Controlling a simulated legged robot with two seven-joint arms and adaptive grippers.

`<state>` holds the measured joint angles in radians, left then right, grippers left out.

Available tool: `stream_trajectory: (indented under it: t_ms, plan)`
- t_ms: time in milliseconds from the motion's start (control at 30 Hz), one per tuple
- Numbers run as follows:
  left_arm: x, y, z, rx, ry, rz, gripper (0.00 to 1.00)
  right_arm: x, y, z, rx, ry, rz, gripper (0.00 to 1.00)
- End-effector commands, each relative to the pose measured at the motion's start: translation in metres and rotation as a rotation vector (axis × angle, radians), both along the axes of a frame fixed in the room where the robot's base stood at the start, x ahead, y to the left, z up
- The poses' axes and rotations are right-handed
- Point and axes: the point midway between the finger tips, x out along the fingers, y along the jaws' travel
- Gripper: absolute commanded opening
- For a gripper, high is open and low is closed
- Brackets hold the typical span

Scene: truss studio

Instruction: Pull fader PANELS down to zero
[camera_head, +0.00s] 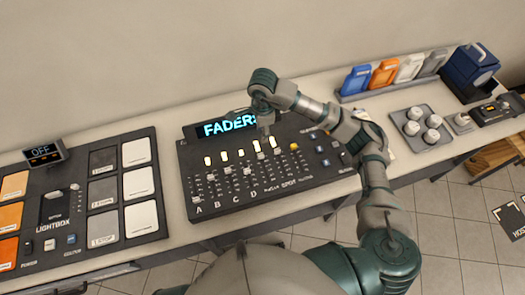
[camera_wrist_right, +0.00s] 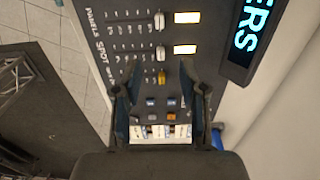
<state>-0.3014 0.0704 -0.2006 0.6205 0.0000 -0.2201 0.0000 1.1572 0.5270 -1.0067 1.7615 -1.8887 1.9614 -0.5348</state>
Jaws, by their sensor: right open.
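The fader board (camera_head: 330,178) is a dark console with a lit FADERS display (camera_head: 228,125). In the right wrist view, the PANELS fader's white cap (camera_wrist_right: 160,20) is at the top, at the display end of its slot, beside a lit indicator (camera_wrist_right: 187,17). The white SPOT cap (camera_wrist_right: 160,53) is beside it, also near its lit indicator. A yellow cap (camera_wrist_right: 162,77) appears between my fingertips in that view. My right gripper (camera_wrist_right: 159,70) is open and empty, above the board; in the head view it hangs near the board's back edge (camera_head: 266,130). My left gripper is out of view.
A lightbox panel (camera_head: 74,247) with orange, grey and white tiles lies to the left, with an OFF display (camera_head: 45,153). At the right are a tray of round knobs (camera_head: 424,128), a rack of coloured cards (camera_head: 392,78) and a blue box (camera_head: 469,70). The wall is close behind.

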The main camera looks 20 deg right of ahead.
Motion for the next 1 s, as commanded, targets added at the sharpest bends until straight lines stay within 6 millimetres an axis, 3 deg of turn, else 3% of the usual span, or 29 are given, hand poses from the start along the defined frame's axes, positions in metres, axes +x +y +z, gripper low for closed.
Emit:
stream_trajectory:
  t_ms: [400, 600, 800, 1000]
  plan:
    - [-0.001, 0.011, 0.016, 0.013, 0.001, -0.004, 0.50, -0.001, 0.000, -0.099, 0.004, 0.007, 0.000, 0.42]
    - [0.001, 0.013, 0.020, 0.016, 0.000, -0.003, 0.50, -0.001, -0.001, -0.133, 0.007, 0.004, 0.001, 0.42]
    - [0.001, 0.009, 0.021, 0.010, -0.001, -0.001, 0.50, 0.000, 0.001, -0.148, 0.005, 0.002, 0.002, 0.42]
    - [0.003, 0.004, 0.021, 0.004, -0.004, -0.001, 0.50, 0.000, 0.002, -0.149, 0.005, 0.001, 0.002, 0.42]
